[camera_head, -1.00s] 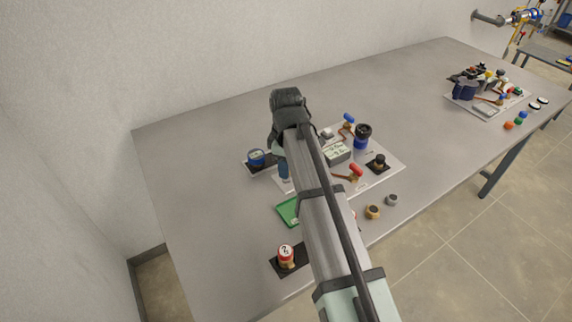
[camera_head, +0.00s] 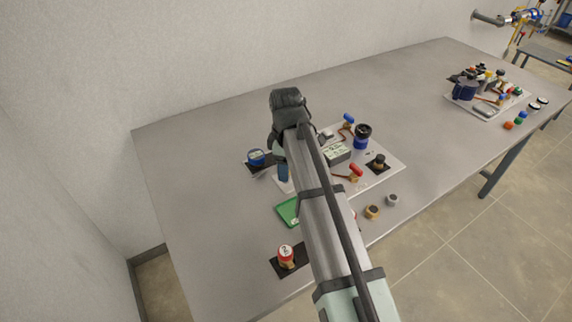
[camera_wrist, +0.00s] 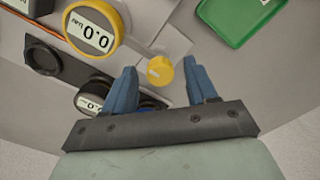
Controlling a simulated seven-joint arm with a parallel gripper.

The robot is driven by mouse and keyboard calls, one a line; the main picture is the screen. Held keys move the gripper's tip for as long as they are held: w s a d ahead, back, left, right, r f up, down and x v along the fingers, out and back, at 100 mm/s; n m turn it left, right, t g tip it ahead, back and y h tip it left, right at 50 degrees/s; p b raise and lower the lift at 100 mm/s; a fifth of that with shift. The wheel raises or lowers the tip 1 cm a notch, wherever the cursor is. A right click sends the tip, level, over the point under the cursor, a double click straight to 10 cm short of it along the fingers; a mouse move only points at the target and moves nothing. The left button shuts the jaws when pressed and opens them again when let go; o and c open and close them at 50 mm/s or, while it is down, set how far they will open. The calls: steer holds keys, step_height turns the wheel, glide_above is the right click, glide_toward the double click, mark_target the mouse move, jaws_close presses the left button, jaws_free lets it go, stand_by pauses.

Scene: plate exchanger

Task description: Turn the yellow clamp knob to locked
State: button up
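The yellow clamp knob (camera_wrist: 160,71) shows in the wrist view as a small round knob with a pale mark on its face. It sits on a light bracket beside a larger yellow-rimmed gauge (camera_wrist: 93,32) reading 0.0. My gripper (camera_wrist: 163,74) is open, with its two blue fingers on either side of the knob. Gaps show between the knob and both fingers; I cannot tell its depth relative to the tips.
A green tray (camera_wrist: 237,18) lies near the knob. A black round fitting (camera_wrist: 43,56) and a second gauge (camera_wrist: 90,101) stand to the left. In the head view, a red-topped part (camera_head: 286,253) stands at the front left; the table's left side is clear.

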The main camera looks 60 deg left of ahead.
steer(key=shift+r, duration=0.1)
step_height(320, 180, up, 14)
steer(key=shift+f, duration=0.2)
stand_by(0.5)
stand_by(0.5)
